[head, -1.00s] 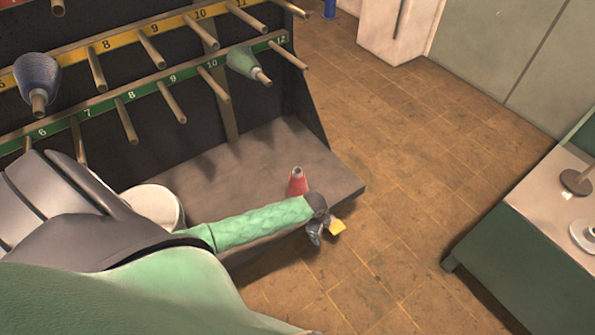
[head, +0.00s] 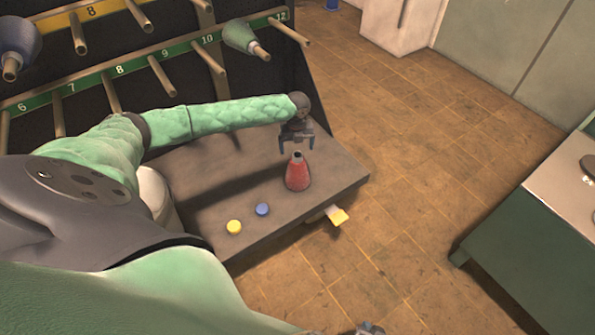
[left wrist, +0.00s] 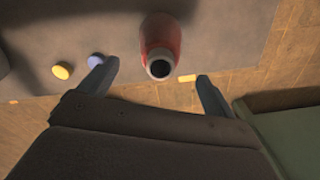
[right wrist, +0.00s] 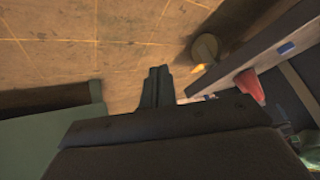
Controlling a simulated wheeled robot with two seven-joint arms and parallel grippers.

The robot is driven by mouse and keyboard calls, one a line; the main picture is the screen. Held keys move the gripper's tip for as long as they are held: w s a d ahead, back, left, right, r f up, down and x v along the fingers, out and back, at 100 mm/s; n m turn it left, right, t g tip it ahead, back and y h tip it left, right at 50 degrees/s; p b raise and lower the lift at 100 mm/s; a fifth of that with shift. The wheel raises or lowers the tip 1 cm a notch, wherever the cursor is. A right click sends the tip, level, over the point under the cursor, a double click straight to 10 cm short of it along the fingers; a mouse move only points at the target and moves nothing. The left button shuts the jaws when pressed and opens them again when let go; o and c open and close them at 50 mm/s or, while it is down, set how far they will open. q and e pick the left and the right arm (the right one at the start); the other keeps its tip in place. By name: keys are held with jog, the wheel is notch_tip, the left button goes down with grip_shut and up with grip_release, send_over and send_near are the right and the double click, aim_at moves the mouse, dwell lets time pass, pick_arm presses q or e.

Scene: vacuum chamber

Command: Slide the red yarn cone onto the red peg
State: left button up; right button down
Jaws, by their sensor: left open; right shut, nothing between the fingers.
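The red yarn cone (head: 298,173) stands upright on the grey bottom shelf of the rack, near its right end. Its dark top hole faces up in the left wrist view (left wrist: 165,35). My left gripper (head: 297,146) is open just above and behind the cone's tip in the head view, with the cone showing between its fingers. I cannot tell whether it touches the cone. My right gripper (right wrist: 156,72) is shut and empty, away from the cone, which shows at the right of that view (right wrist: 249,88). I see no red peg.
The rack has peg rows on yellow (head: 55,35) and green (head: 137,67) numbered strips. A blue cone (head: 14,45) and a green cone (head: 240,35) sit on pegs. A yellow disc (head: 234,227) and a blue disc (head: 262,209) lie on the shelf (head: 215,180).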

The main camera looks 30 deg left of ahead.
aim_at(297, 159)
pick_arm(q)
jog(key=shift+s+d+f, duration=0.1)
jog(key=shift+f, duration=1.75)
jog(key=shift+s+d+f, duration=0.1)
jog(key=shift+f, duration=1.7)
jog(key=shift+w, duration=0.1)
jog(key=c, duration=1.7)
